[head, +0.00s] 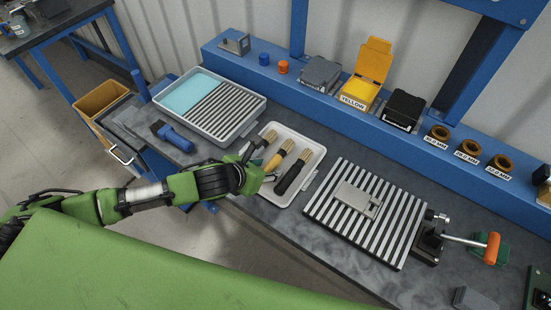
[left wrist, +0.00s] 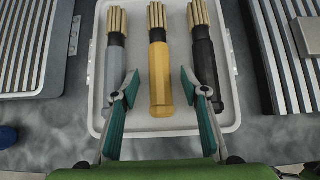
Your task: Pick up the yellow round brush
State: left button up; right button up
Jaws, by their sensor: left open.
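The yellow round brush (head: 279,154) lies in the middle of a white tray, between a grey brush and a black brush. In the left wrist view the yellow brush (left wrist: 160,75) lies with its tan bristles at the top and its handle end between my fingertips. My left gripper (left wrist: 164,92) is open and empty, with green pads on either side of the handle end, apart from it. In the head view the left gripper (head: 262,172) hangs over the tray's left part and hides part of the grey brush. My right gripper is not in view.
The grey brush (left wrist: 115,60) and black brush (left wrist: 205,70) lie close on either side in the white tray (head: 313,150). A slatted plate (head: 330,217) stands to the right, and a tray with cyan liquid (head: 190,92) to the left. A blue scrub brush (head: 175,137) lies farther left.

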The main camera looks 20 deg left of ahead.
pick_arm(q)
jog(key=shift+w+d+f, duration=0.1)
jog(key=shift+w+f, duration=0.1)
jog(key=shift+f, duration=0.05)
jog(key=shift+c, duration=0.4)
grip_shut()
